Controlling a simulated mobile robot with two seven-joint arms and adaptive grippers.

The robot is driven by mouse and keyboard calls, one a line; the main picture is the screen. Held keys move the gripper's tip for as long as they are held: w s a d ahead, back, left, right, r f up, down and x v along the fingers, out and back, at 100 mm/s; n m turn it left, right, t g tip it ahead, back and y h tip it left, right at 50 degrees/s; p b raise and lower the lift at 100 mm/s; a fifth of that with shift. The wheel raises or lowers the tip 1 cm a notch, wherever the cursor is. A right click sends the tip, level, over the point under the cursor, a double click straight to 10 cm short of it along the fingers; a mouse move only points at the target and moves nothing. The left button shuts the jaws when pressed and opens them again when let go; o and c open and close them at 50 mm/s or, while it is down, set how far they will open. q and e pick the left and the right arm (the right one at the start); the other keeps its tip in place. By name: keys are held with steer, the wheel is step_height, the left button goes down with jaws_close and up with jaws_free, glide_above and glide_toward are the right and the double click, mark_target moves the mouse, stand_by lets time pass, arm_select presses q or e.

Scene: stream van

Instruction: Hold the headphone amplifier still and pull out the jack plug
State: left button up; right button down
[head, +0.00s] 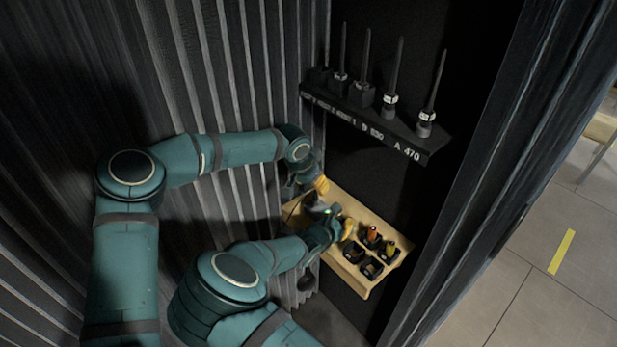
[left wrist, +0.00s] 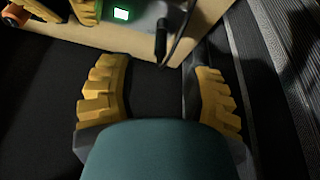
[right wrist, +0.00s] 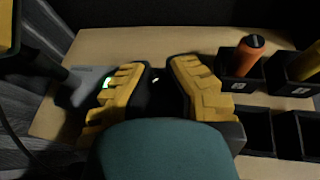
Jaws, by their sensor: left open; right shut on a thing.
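The headphone amplifier (head: 319,208) is a grey box with a lit green display on the wooden shelf; it also shows in the left wrist view (left wrist: 145,14). My right gripper (right wrist: 158,68) is shut on it, though the gripped part is mostly hidden between the yellow fingers. The black jack plug (left wrist: 161,40) sticks out of the amplifier's near side, with a thin dark cable beside it. My left gripper (left wrist: 160,70) is open and empty, its fingers spread either side of the plug's line and short of it. In the head view the left gripper (head: 319,187) is just behind the amplifier.
Black square holders (right wrist: 240,82) stand on the right of the wooden shelf (head: 330,200), some with orange or yellow-green handled items. Above is a black rack (head: 400,135) with several upright antennas. A corrugated wall (head: 230,70) is close on the left.

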mark_target(317, 194)
arm_select(q)
steer(key=x, duration=0.7)
steer(key=shift+f, duration=0.1)
jaws_close()
stand_by(0.5)
